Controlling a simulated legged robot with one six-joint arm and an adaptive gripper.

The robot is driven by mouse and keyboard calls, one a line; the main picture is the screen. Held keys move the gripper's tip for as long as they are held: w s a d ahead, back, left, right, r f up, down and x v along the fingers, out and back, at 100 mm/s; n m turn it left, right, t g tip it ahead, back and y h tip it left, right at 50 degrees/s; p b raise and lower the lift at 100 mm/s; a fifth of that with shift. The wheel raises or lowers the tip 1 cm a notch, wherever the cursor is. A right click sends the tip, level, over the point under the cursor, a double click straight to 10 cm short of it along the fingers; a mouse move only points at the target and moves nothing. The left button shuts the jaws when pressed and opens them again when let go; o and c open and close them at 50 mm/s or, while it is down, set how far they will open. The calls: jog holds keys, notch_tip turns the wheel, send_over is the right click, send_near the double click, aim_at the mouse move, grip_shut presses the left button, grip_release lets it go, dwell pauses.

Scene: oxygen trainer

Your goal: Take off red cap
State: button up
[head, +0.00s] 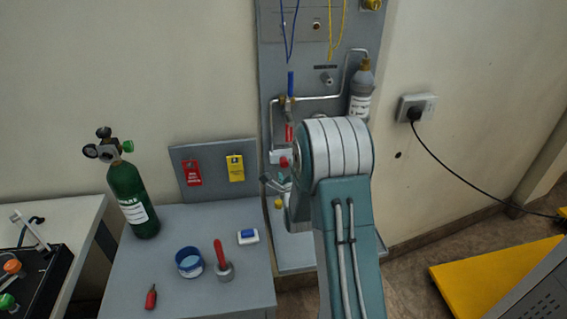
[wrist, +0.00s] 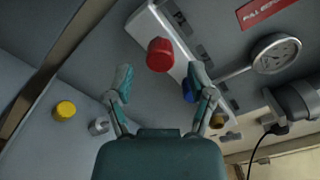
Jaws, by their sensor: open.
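The red cap (wrist: 160,55) shows in the wrist view, sticking out from a white strip (wrist: 182,40) on the grey panel. It lies just beyond and between the fingertips of my gripper (wrist: 159,84), which is open and empty. The fingers appear apart from the cap. In the head view the red cap (head: 284,162) shows small beside my arm, and my gripper (head: 275,184) is partly hidden behind the arm.
A pressure gauge (wrist: 276,54), a blue part (wrist: 188,90) and a yellow cap (wrist: 65,110) are near my gripper. A grey cabinet (head: 190,290) holds a green cylinder (head: 131,200), a blue tape roll (head: 189,262) and a red-handled tool (head: 221,255).

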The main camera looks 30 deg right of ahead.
jog(key=m, duration=0.3)
jog(key=shift+m, duration=0.8)
jog(key=shift+w, duration=0.15)
jog(key=shift+x, duration=1.1)
jog(key=shift+d, duration=0.1)
jog(key=shift+c, duration=0.3)
grip_shut()
